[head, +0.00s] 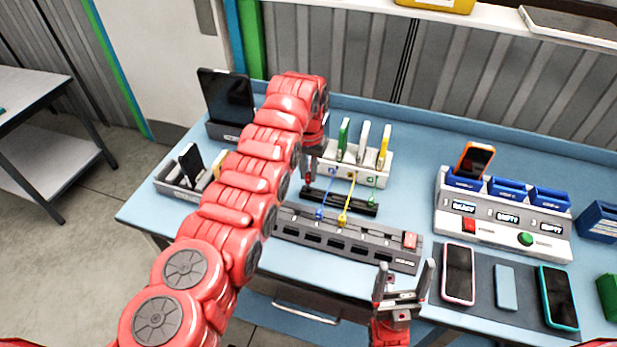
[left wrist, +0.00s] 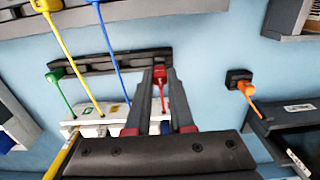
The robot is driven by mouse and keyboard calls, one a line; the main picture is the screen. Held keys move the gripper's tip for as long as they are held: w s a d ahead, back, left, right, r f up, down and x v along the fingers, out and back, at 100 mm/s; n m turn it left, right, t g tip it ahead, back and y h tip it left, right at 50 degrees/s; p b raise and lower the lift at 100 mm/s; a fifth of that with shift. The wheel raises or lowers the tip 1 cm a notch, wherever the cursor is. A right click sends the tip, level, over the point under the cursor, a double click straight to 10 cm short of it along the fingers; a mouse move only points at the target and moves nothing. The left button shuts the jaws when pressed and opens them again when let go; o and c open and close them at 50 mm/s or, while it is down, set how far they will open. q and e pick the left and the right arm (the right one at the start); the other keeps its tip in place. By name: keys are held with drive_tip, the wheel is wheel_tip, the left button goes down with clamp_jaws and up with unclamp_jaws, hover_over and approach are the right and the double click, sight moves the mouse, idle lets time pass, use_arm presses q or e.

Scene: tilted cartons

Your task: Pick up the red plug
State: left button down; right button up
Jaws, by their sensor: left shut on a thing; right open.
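My left gripper (head: 309,178) reaches over the table to the left end of the black strip (head: 345,203). In the left wrist view its fingers (left wrist: 160,82) are closed on the red plug (left wrist: 160,72), which has a short red cable running back between them. The plug is at the end of the dark strip (left wrist: 125,63); I cannot tell whether it still sits in it. In the head view the plug is mostly hidden by the gripper. My right gripper (head: 403,285) is open and empty, at the table's front edge.
Blue (head: 320,213), yellow (head: 343,217) and green (head: 372,195) cables run close beside the left gripper, near a white box (head: 376,173) holding upright cards. A grey power strip (head: 345,240) lies in front. An orange plug (left wrist: 246,88) stands apart. Phones (head: 458,273) lie at right.

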use_arm(q)
drive_tip(key=s+p, duration=0.3)
drive_tip(key=p, duration=0.2)
drive_tip(key=s+p, duration=0.4)
drive_tip(key=p, duration=0.1)
drive_tip(key=s+r+p, duration=0.1)
drive_tip(key=s+p, duration=0.3)
drive_tip(key=p, duration=0.2)
drive_tip(key=shift+s+a, duration=0.15)
drive_tip(key=shift+a, duration=0.1)
drive_tip(key=shift+s+r, duration=0.1)
drive_tip(key=shift+s, duration=1.3)
drive_tip(key=shift+s+a+r, duration=0.1)
drive_tip(key=shift+s+a, duration=0.05)
drive_tip(key=shift+s, duration=0.9)
drive_tip(key=shift+w+r, duration=0.1)
drive_tip(key=shift+r, duration=0.7)
wheel_tip(320, 180, up, 3)
drive_tip(key=shift+f, duration=0.1)
